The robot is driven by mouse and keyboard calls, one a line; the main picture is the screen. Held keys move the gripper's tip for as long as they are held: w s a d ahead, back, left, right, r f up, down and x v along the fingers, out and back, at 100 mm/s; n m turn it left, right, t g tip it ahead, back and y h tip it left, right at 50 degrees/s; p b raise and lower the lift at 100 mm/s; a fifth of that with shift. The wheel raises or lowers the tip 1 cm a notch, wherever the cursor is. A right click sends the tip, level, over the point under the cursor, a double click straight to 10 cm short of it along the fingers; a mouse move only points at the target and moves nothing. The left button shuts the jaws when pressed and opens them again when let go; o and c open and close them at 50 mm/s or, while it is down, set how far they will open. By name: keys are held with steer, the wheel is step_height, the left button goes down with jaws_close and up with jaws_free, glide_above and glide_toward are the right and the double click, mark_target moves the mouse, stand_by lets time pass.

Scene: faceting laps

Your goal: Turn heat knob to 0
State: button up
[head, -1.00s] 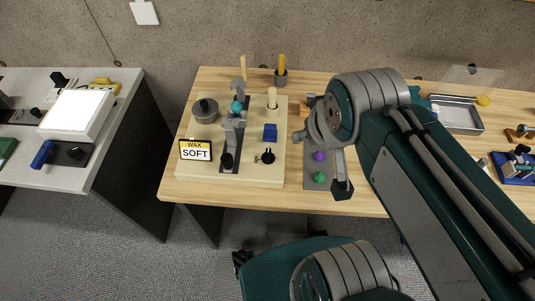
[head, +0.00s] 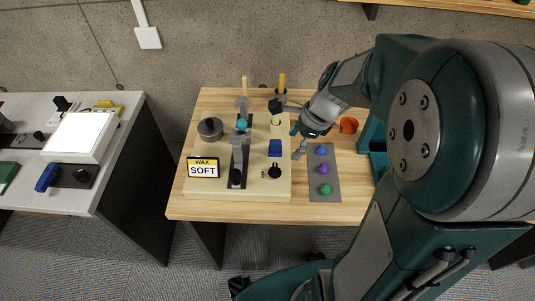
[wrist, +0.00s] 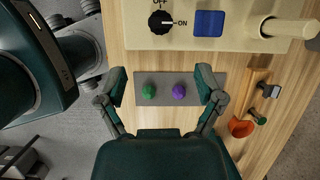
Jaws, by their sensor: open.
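A black round knob (head: 274,172) stands at the front right of the cream wax station (head: 265,190). In the wrist view the knob (wrist: 160,22) has a white pointer aimed right at the word ON, with OFF printed above it; I see no 0 there. A second black knob (head: 236,177) sits at the front of the station's dark strip. A sign (head: 203,168) reads WAX SOFT. My gripper (wrist: 161,88) is open and empty, fingers spread above the grey strip, apart from the knob. In the head view my gripper (head: 288,130) is near the station's right edge.
A grey strip (head: 325,197) with green, purple and blue balls lies right of the station. A blue block (head: 275,148) and a pale cylinder (wrist: 290,28) stand beyond the knob. An orange cup (head: 348,125) stands at the right. Bare wood lies in front of the station.

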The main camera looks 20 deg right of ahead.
mark_target(275, 167)
steer(key=shift+m, duration=0.4)
steer(key=x, duration=1.1)
steer(key=shift+w+a+f, duration=0.1)
steer(key=shift+w+f, duration=0.05)
steer(key=shift+f, duration=0.05)
steer(key=c, duration=1.1)
